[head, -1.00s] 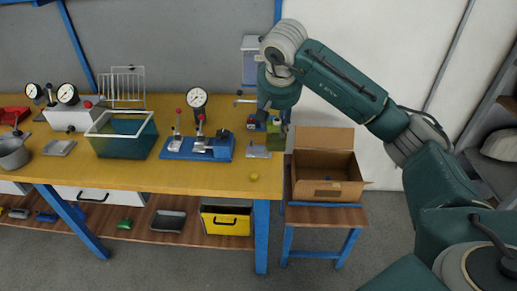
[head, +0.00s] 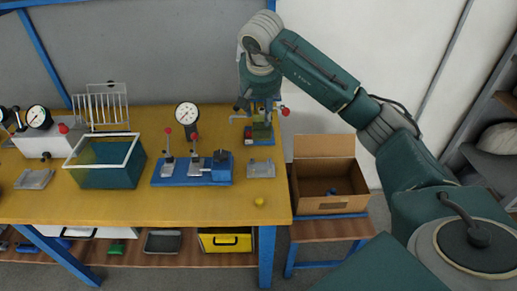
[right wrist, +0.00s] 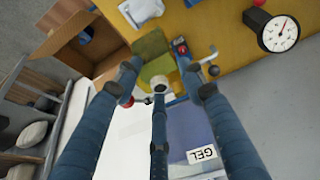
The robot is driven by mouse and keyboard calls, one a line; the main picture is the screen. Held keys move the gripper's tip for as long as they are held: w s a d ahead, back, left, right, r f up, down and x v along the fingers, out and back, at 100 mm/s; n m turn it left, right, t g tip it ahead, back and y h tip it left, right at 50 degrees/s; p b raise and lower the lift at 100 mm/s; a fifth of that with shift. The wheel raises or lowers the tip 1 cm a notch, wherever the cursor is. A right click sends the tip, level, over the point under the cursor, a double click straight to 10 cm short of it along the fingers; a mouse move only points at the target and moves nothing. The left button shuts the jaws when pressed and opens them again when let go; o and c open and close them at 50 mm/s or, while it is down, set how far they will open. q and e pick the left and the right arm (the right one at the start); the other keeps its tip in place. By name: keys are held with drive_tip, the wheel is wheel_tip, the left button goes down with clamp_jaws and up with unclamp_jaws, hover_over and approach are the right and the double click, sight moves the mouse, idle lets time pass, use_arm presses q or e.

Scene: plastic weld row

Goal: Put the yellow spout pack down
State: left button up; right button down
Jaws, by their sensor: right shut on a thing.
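In the right wrist view the pack (right wrist: 151,47) lies between the fingertips of my right gripper (right wrist: 165,80), with a white round spout cap towards the camera. The right gripper is shut on the pack. Its fingers partly hide it, and I cannot tell whether its base touches the bench top. My left gripper is out of view.
The workbench (head: 110,205) has a small grey plate (head: 261,168), a blue clamp fixture (head: 190,172), a dial gauge (head: 187,115) and a teal bin (head: 108,165) near the pack. A yellow ball (head: 259,201) lies near the front edge. An open cardboard box (head: 330,205) stands to the right.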

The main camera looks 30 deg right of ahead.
wheel_tip(320, 180, down, 7)
drive_tip(key=shift+f+p, duration=0.1)
drive_tip(key=shift+p, duration=0.5)
wheel_tip(320, 180, down, 4)
drive_tip(key=shift+f+p, duration=0.25)
drive_tip(key=shift+p, duration=0.15)
drive_tip(key=shift+s+a+f, duration=0.15)
drive_tip(key=shift+s+f, duration=0.15)
drive_tip(key=shift+f, duration=0.25)
drive_tip(key=shift+s+a+f, duration=0.1)
drive_tip(key=shift+s+f, duration=0.2)
drive_tip(key=shift+f, duration=0.25)
drive_tip(key=c, duration=1.4)
unclamp_jaws()
drive_tip(key=shift+f, duration=0.1)
drive_tip(key=o, duration=0.4)
drive_tip(key=shift+w+d+f, duration=0.25)
drive_tip(key=shift+w+f, duration=0.25)
drive_tip(key=shift+w, duration=0.3)
use_arm(q)
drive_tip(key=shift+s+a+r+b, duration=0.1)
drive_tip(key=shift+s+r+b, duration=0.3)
drive_tip(key=shift+b, duration=0.45)
use_arm(e)
wheel_tip(320, 180, up, 12)
hover_over(260, 137)
drive_tip(key=s+a, duration=0.2)
drive_tip(key=s, duration=0.1)
drive_tip(key=shift+f, duration=0.1)
